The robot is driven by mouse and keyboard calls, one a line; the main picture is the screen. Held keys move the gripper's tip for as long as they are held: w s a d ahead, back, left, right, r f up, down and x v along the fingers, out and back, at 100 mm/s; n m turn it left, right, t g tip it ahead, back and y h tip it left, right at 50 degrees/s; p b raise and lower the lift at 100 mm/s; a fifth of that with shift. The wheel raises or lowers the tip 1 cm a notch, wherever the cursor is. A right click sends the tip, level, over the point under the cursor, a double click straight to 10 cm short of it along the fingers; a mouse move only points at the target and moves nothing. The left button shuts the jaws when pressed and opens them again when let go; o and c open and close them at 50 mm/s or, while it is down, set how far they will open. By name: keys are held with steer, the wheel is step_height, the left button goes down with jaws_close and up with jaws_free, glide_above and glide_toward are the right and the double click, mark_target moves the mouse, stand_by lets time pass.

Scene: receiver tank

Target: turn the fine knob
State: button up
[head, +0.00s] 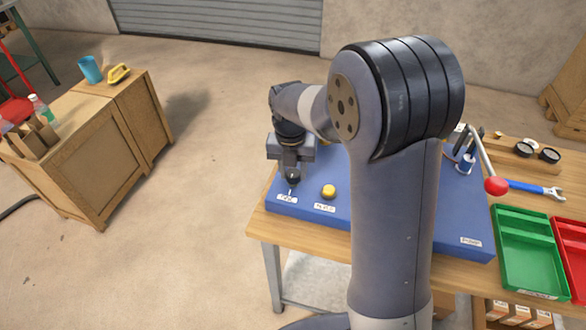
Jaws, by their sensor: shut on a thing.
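A blue panel (312,206) lies on the wooden workbench. At its left end my gripper (292,174) points down and is shut on a small dark knob (292,181), mostly hidden by the jaws. A thin white mark shows just below the knob. A white label (287,198) sits in front of it, its lettering too small to read surely. A yellow knob (328,191) stands to the right, apart from my gripper, with its own label (325,208). My arm hides the middle of the panel.
On the right are a red-balled lever (496,186), a blue-handled wrench (535,188), a green tray (530,252) and a red tray (572,250). A wooden cabinet (100,160) stands at left, with clear floor between it and the workbench (263,230).

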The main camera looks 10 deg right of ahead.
steer(key=m+p, duration=0.1)
steer(key=m, duration=0.3)
steer(key=shift+r, duration=0.1)
steer(key=m, duration=0.4)
steer(key=shift+p, duration=0.4)
steer(key=m, duration=0.4)
steer(key=shift+m, duration=0.3)
steer(key=m, duration=0.3)
steer(key=shift+m+p, duration=0.3)
steer(key=m, duration=0.4)
steer(key=shift+d+m+y, duration=0.1)
steer(key=shift+m+y, duration=0.2)
steer(key=m, duration=0.3)
steer(key=shift+m, duration=0.3)
steer(key=m, duration=0.3)
steer(key=shift+m, duration=0.3)
steer(key=m, duration=0.4)
steer(key=shift+m, duration=0.3)
steer(key=m, duration=1.1)
steer(key=shift+m, duration=0.3)
steer(key=m, duration=1.1)
